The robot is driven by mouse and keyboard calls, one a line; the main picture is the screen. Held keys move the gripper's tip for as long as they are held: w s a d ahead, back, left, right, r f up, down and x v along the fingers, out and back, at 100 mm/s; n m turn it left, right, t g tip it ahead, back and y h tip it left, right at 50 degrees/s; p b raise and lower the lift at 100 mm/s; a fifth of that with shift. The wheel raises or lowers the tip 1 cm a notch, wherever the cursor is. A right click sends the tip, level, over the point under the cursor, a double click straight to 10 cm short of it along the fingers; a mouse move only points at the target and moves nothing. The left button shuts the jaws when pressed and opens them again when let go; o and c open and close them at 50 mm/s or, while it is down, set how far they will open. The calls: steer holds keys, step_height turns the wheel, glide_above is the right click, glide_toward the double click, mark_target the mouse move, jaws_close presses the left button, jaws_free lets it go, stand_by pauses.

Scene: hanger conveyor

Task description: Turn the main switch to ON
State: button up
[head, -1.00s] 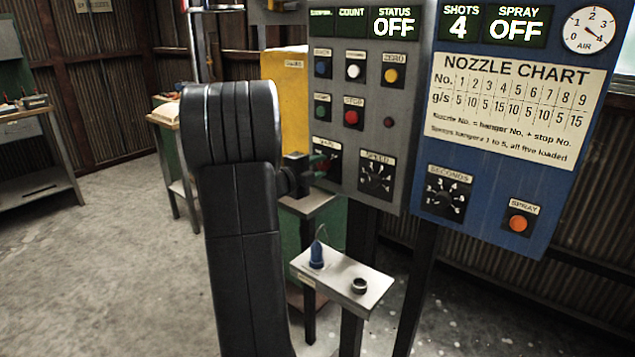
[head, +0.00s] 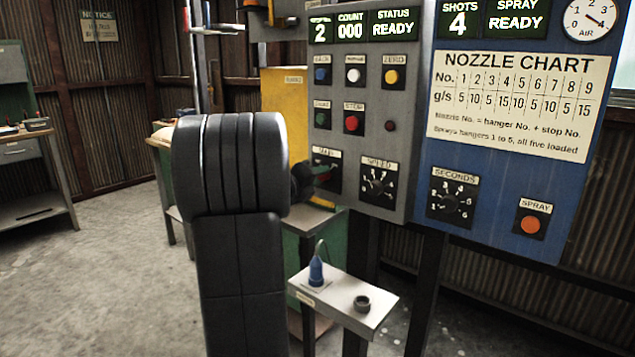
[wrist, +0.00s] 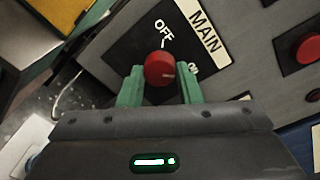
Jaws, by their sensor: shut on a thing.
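The main switch (wrist: 160,71) is a red round knob on a black plate labelled MAIN, with OFF and partly hidden ON marks, in the wrist view. My gripper (wrist: 160,88) has its green fingers on both sides of the knob and is shut on it. In the head view my gripper (head: 322,174) is at the main switch plate (head: 326,157) on the grey panel, and my arm hides part of it. The status display (head: 394,27) reads READY and the count display (head: 350,29) reads 000.
The grey panel carries several buttons and a speed dial (head: 377,183) right of the main switch. The blue panel (head: 480,210) beside it has a seconds dial (head: 453,195) and an orange spray button (head: 530,224).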

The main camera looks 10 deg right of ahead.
stand_by(0.4)
steer(key=o, duration=1)
steer(key=shift+c, duration=0.2)
steer(key=v, duration=1.3)
steer(key=shift+s+a, duration=0.25)
steer(key=shift+a, duration=0.1)
steer(key=shift+d+r, duration=0.1)
steer(key=shift+r, duration=0.05)
steer(key=x, duration=1.3)
steer(key=shift+w+d, duration=0.25)
